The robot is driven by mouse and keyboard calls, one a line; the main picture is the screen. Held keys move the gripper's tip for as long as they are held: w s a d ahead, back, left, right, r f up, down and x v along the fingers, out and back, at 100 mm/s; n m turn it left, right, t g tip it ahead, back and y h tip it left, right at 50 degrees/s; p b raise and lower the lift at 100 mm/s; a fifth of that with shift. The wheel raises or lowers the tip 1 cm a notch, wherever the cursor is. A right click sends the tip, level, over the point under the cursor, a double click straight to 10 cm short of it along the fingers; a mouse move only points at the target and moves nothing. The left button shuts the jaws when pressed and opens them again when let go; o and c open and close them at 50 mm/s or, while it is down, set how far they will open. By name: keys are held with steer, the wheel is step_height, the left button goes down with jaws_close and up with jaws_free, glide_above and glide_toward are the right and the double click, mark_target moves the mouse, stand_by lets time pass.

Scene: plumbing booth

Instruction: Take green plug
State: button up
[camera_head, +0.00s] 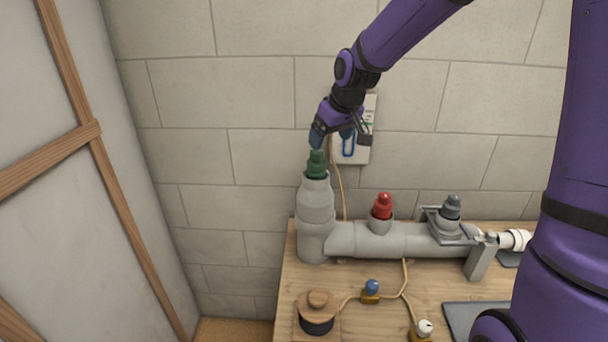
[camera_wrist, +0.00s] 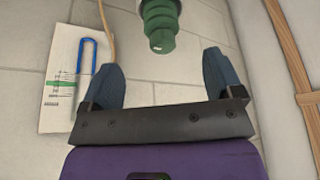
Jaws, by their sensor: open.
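The green plug (camera_head: 317,164) sits upright in the top of the tall grey pipe fitting (camera_head: 315,200) at the left end of the grey pipe. In the wrist view the green plug (camera_wrist: 160,24) shows at the top, just beyond the fingertips and between their lines. My gripper (camera_head: 332,146) is just above the plug in the head view. In the wrist view my gripper (camera_wrist: 160,62) has its two blue fingers wide apart with nothing between them.
A red plug (camera_head: 382,207) and a dark grey plug (camera_head: 451,207) stand farther right along the pipe (camera_head: 370,240). A white wall card (camera_wrist: 72,78) with a blue loop is close behind my gripper. A spool (camera_head: 317,312) and small blue and white items lie on the wooden bench (camera_head: 295,285).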

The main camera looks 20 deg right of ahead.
mark_target(317, 162)
steer(key=x, duration=0.5)
steer(key=shift+w+a, duration=0.15)
steer(key=shift+a, duration=0.1)
steer(key=shift+w+x, duration=0.15)
steer(key=shift+x, duration=1.4)
steer(key=shift+w+x, duration=0.1)
steer(key=shift+x, duration=1.4)
steer(key=shift+d+r, duration=0.15)
steer(key=c, duration=1.2)
steer(key=shift+c, duration=0.5)
steer(key=shift+r, duration=0.15)
